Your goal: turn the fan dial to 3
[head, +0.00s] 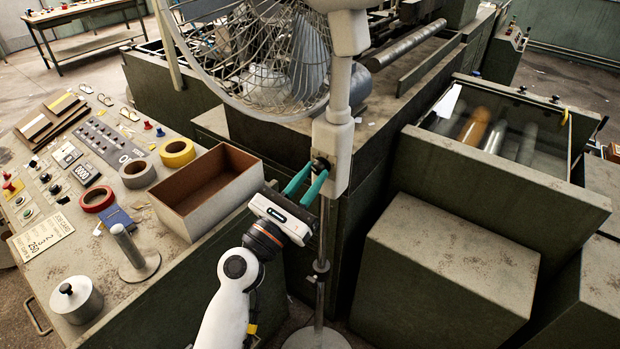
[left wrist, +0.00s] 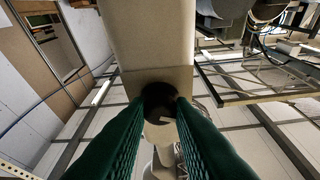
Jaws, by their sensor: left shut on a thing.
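The fan (head: 262,60) stands on a pole, with its wire cage at the top of the head view. Its pale control box (head: 337,140) sits on the pole below the motor and also fills the upper middle of the left wrist view (left wrist: 155,45). The dark round fan dial (head: 320,162) is on the front of this box and shows in the left wrist view (left wrist: 158,92). My left gripper (head: 315,170) is shut on the dial, one green finger on each side. I cannot read the dial's numbers or pointer. My right gripper is out of view.
A control desk (head: 85,250) on the left bears an open box (head: 205,190), tape rolls (head: 178,152), a metal post (head: 128,245) and a lidded pot (head: 75,298). Green machine housings (head: 450,265) stand close on the right. The fan's round base (head: 316,338) is on the floor.

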